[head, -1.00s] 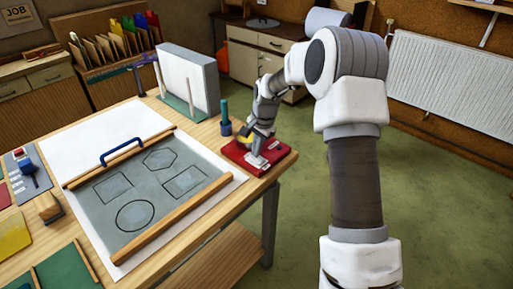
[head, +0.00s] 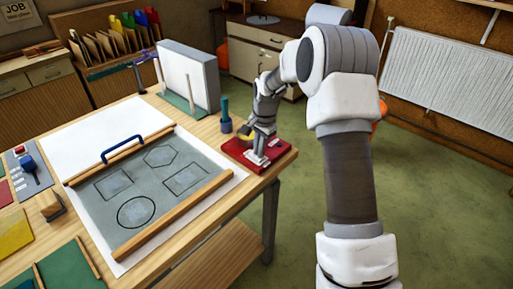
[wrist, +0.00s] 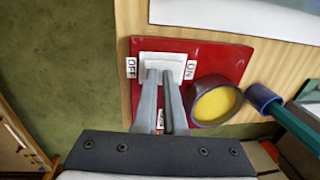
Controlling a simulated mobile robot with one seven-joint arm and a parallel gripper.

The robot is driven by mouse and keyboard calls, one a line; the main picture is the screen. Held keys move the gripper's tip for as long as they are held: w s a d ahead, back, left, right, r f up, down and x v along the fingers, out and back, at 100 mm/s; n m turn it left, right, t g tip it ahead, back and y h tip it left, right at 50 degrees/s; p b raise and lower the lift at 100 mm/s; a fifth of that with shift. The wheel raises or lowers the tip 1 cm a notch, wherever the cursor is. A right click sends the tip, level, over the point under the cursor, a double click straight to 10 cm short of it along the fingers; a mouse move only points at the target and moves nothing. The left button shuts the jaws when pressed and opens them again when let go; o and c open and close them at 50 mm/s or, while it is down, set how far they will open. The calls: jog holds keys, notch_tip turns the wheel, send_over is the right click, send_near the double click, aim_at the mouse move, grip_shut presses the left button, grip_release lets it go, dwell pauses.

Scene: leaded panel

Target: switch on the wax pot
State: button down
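The wax pot (wrist: 217,102) is a dark round pot with yellow wax inside, on a red base (wrist: 205,55) at the table's right corner. The base also shows in the head view (head: 283,157). On it is a pale switch plate (wrist: 178,58), with an OFF label on the left and an ON label on the right in the wrist view. My gripper (wrist: 161,74) has its two fingers close together, with nothing seen between them. The fingertips are over the middle of the switch plate and hide part of it. I cannot tell whether they touch it.
A teal-handled tool (wrist: 290,122) stands in a blue holder beside the pot. The leaded panel board (head: 150,190) lies to the left on the table. A white upright panel (head: 184,78) stands behind. Green floor is clear to the right of the table.

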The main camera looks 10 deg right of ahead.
jog(key=shift+s+d+f, duration=0.15)
jog(key=shift+s, duration=0.05)
jog(key=shift+r+p, duration=0.35)
jog(key=shift+r, duration=0.1)
notch_tip(320, 180, up, 13)
jog(key=s+p, duration=0.1)
jog(key=shift+d+r, duration=0.15)
jog(key=shift+d, duration=0.25)
jog(key=shift+s+a, duration=0.15)
